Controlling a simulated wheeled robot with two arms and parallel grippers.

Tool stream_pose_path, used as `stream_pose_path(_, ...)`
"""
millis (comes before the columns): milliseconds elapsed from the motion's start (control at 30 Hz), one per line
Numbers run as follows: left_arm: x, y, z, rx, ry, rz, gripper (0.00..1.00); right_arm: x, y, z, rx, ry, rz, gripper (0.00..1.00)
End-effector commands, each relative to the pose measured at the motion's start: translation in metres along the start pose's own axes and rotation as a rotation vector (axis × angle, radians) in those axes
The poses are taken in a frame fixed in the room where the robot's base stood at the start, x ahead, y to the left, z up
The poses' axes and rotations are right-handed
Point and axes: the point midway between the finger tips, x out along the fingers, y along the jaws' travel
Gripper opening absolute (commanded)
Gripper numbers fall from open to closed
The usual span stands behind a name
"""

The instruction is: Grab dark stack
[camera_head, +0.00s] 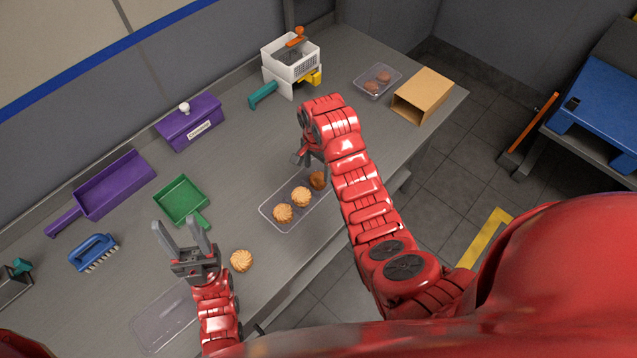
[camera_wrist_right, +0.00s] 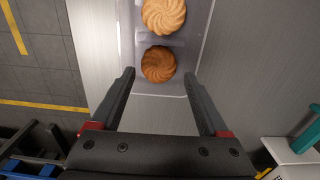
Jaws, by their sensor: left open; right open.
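A clear tray (camera_head: 268,208) holds two light biscuits (camera_head: 283,213) and a darker brown biscuit (camera_head: 318,180) at its far right end. In the right wrist view the dark biscuit (camera_wrist_right: 158,64) lies just ahead of and between my right fingertips, with a paler biscuit (camera_wrist_right: 164,14) beyond it. Whether it is stacked I cannot tell from above. My right gripper (camera_wrist_right: 159,79) is open and empty over the tray's end; in the head view my arm partly hides it. My left gripper (camera_head: 178,224) is open and empty, left of a loose light biscuit (camera_head: 241,261) on the table.
An empty clear tray (camera_head: 142,330) lies at the front left, partly behind my left arm.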

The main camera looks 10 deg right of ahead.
Motion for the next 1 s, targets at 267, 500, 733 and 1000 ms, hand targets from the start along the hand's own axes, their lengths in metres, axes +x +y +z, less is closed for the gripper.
stream_pose_path(267, 0.027, -0.001, -0.005, 0.0, 0.0, 0.0, 0.5, 0.023, 0.003, -0.003, 0.0, -0.002, 0.006, 0.78)
stream_pose_path(500, 0.032, -0.002, -0.005, 0.0, 0.0, 0.0, 0.5, 0.045, 0.002, -0.004, 0.0, -0.002, 0.003, 0.78)
stream_pose_path(733, 0.032, -0.002, -0.005, 0.0, 0.0, 0.0, 0.5, 0.049, 0.001, -0.004, 0.0, 0.0, 0.0, 0.78)
stream_pose_path(1000, 0.032, -0.002, -0.005, 0.0, 0.0, 0.0, 0.5, 0.049, 0.001, -0.004, 0.0, 0.0, 0.0, 0.5)
